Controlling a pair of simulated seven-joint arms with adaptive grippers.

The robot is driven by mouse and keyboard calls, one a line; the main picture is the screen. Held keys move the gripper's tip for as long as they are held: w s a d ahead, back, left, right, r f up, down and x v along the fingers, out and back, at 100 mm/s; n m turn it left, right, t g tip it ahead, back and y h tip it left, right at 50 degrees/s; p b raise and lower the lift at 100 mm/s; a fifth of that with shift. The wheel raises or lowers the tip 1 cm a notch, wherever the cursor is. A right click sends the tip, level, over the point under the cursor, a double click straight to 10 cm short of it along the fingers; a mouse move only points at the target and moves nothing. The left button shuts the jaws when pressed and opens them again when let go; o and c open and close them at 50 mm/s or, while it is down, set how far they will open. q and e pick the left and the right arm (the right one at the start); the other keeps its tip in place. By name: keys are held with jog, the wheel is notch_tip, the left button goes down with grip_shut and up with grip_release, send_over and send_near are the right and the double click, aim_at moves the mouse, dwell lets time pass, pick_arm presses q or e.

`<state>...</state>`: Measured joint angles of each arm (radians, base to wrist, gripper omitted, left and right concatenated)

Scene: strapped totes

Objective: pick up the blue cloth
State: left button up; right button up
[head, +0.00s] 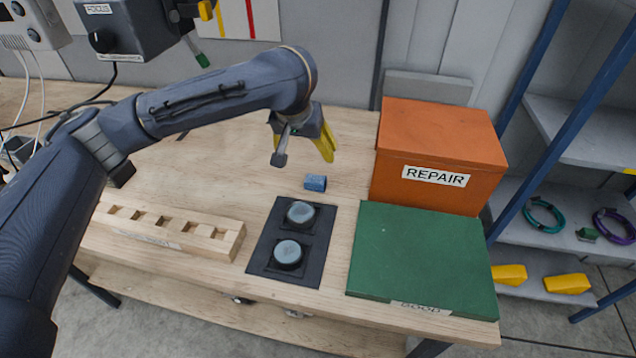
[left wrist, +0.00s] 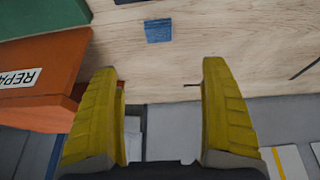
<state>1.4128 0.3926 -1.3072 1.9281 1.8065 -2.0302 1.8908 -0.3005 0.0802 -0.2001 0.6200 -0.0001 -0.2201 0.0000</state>
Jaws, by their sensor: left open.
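The blue cloth (head: 315,183) is a small folded or rolled piece lying on the wooden table, behind the black panel and left of the orange box. In the left wrist view the cloth (left wrist: 158,31) lies flat on the wood, beyond the fingertips and roughly centred between them. My left gripper (head: 326,155) hangs above the table, just behind the cloth and apart from it. Its yellow fingers (left wrist: 160,72) are spread wide with nothing between them. My right gripper is in neither view.
An orange REPAIR box (head: 435,150) and a green box or lid (head: 422,255) stand right of the cloth. A black panel with two round grey-topped pieces (head: 285,240) lies in front. A slotted wooden block (head: 165,230) lies left. The wood around the cloth is clear.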

aim_at(315, 180)
pick_arm(q)
jog(key=x, duration=1.2)
jog(key=shift+s+f, duration=0.2)
jog(key=shift+s, duration=0.1)
jog(key=shift+x, duration=2.6)
jog(key=shift+c, duration=0.3)
jog(key=shift+s, duration=0.1)
jog(key=c, duration=1)
